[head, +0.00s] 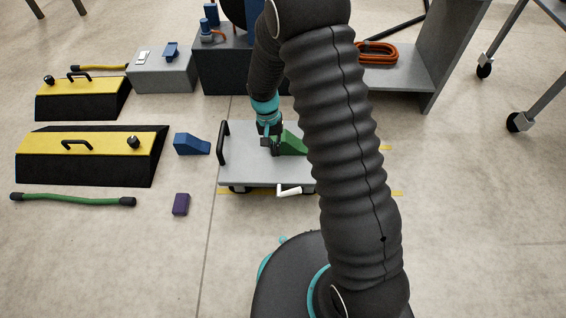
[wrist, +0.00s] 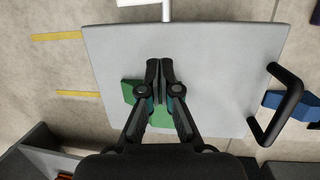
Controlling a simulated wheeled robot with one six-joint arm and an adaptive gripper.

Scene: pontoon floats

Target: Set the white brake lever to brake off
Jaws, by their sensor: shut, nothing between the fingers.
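The white brake lever (head: 289,191) sticks out from the front edge of a grey platform cart (head: 245,172). In the wrist view the lever (wrist: 166,10) shows at the top edge, partly cut off by the frame. My gripper (head: 270,148) is over the cart deck, beside a green wedge (head: 292,143), and apart from the lever. In the wrist view my gripper (wrist: 160,68) has its fingertips together with nothing between them. The green wedge (wrist: 160,118) shows under and around the fingers. My arm hides the cart's right part in the head view.
The cart has a black handle (head: 223,143) on its left. A blue wedge (head: 191,144) and a purple block (head: 181,204) lie on the floor to the left. Yellow-black floats (head: 90,155) lie farther left. Floor in front of the cart's left part is clear.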

